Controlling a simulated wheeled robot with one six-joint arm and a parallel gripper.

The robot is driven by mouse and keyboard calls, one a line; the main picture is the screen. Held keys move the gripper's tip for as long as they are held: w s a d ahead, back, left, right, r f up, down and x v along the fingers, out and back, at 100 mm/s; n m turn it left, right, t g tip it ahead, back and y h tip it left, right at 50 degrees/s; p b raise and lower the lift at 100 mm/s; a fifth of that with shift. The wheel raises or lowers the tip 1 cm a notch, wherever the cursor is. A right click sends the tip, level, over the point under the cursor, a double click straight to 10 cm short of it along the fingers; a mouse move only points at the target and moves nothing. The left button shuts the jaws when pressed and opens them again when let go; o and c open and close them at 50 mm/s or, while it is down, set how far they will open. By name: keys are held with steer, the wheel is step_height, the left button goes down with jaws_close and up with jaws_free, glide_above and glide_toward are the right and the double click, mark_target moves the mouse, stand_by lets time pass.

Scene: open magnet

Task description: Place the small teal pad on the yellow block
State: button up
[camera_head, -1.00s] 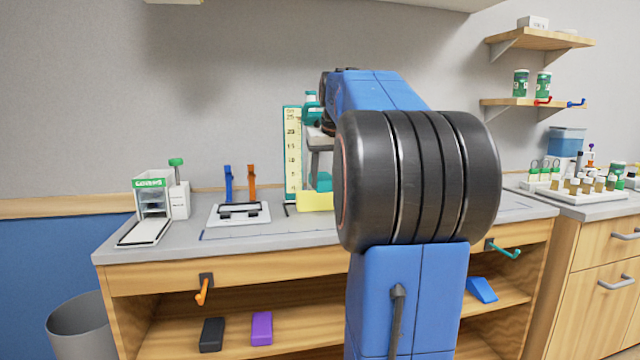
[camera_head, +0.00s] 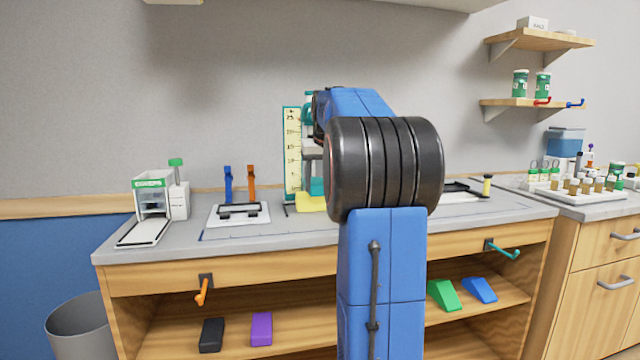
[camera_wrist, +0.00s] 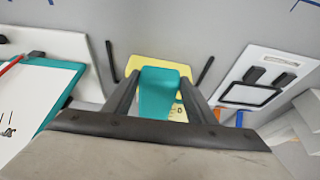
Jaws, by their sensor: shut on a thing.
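The small teal pad (camera_wrist: 159,92) is between the two fingers of my gripper (camera_wrist: 160,84) in the wrist view, and the jaws are shut on it. The yellow block (camera_wrist: 158,62) shows around and beyond the pad there. In the head view the teal pad (camera_head: 317,186) is under my gripper (camera_head: 314,172), just above or on the yellow block (camera_head: 311,204). I cannot tell whether the pad touches the block. My arm hides the block's right side in the head view.
A teal-edged measuring board (camera_head: 292,150) stands close behind the block. A white plate with black handles (camera_head: 240,214) lies to its left, with upright blue (camera_head: 228,184) and orange (camera_head: 252,182) holders behind. The bench front (camera_head: 280,236) is clear.

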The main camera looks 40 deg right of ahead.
steer(key=shift+f, duration=0.15)
steer(key=o, duration=1)
steer(key=v, duration=1.2)
steer(key=shift+r, duration=0.2)
steer(key=shift+a, duration=0.1)
